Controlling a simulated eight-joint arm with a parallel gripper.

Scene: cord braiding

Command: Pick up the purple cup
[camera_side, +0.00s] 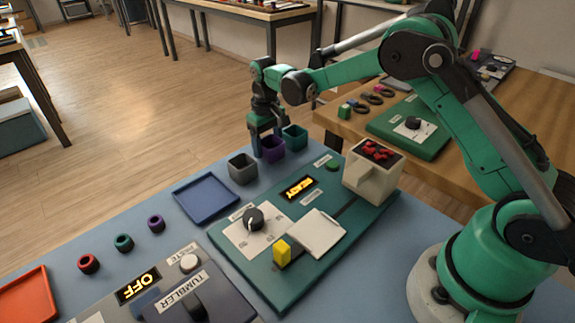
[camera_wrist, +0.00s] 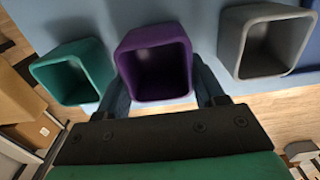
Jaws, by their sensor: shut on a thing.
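The purple cup (camera_side: 272,148) stands at the back of the blue table between a grey cup (camera_side: 242,168) and a teal cup (camera_side: 295,137). My gripper (camera_side: 265,145) is over it from above, with its fingers at the cup's sides. In the wrist view the purple cup (camera_wrist: 157,62) sits between the two fingers of my gripper (camera_wrist: 165,92), which are shut on it. The cup looks empty inside. The teal cup (camera_wrist: 72,72) is on its left there and the grey cup (camera_wrist: 264,42) on its right. I cannot tell whether the cup touches the table.
A blue tray (camera_side: 206,198) lies left of the cups. A green panel (camera_side: 290,285) with a knob, a lit display and a beige device (camera_side: 372,180) stands in front. Red, teal and purple rings (camera_side: 123,242) lie at the left. The table's back edge is close behind the cups.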

